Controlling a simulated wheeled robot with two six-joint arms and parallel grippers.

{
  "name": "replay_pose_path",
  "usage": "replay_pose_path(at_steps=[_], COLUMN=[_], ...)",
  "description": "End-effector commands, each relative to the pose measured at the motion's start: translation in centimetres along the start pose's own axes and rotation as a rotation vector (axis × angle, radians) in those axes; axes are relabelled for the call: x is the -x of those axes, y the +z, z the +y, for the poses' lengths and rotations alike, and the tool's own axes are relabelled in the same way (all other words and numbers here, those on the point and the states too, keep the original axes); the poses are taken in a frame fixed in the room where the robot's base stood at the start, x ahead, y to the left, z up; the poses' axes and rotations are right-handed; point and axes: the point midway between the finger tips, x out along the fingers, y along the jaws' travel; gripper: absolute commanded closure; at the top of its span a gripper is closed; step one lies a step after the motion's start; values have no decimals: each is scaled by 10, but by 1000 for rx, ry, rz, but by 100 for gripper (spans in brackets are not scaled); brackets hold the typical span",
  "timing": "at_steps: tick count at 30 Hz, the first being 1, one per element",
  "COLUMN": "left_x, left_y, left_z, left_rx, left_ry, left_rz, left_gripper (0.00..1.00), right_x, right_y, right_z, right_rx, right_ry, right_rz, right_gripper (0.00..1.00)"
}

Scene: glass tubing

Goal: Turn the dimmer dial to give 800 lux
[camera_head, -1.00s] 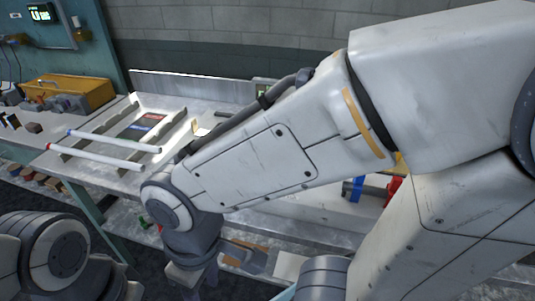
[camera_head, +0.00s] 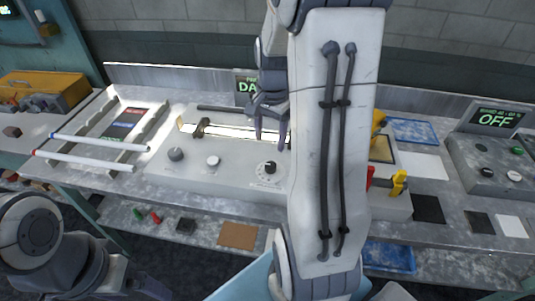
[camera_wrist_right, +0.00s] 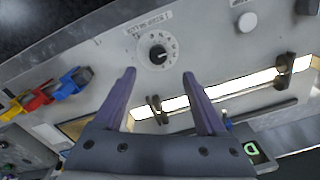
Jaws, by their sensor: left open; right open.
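A black dial on a round white numbered scale (camera_head: 269,167) sits on the front of the light box panel. The right wrist view shows the dial (camera_wrist_right: 157,53) just beyond and between my fingertips, apart from them. The scale's numbers are too small to read. My right gripper (camera_head: 268,145) is open and empty above the panel, behind the dial; its two fingers also show in the wrist view (camera_wrist_right: 159,75). A display (camera_head: 246,87) behind the panel shows green letters starting "DA", the rest hidden by my arm. My left gripper (camera_head: 148,286) is low at bottom left, away from the bench.
A grey knob (camera_head: 176,154) and a white knob (camera_head: 213,161) stand left of the dial. A lit strip (camera_head: 225,131) with black clamps runs behind. Glass tubes (camera_head: 100,142) lie on a rack at left. Coloured clips (camera_wrist_right: 72,82) and a box with an "OFF" display (camera_head: 494,119) are at right.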

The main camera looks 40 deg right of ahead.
Motion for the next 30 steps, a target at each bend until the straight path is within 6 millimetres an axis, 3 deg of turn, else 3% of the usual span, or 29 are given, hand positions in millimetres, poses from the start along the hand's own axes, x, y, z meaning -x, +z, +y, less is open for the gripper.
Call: replay_pose_path(at_steps=[5,18,24,30], left_x=[3,10,10,10], left_y=[0,0,0,0], left_z=[0,1,1,1], left_rx=[0,0,1,0], left_ry=[0,0,0,0], left_rz=[0,0,0,0], left_gripper=[8,8,8,8], right_x=[-14,-90,-103,-105], right_y=[-6,-5,-5,-6], right_z=[4,4,3,3], right_rx=[-35,-30,-30,-29], right_ry=[5,5,2,1], right_rz=[-3,-4,-1,1], right_gripper=[26,26,26,26])
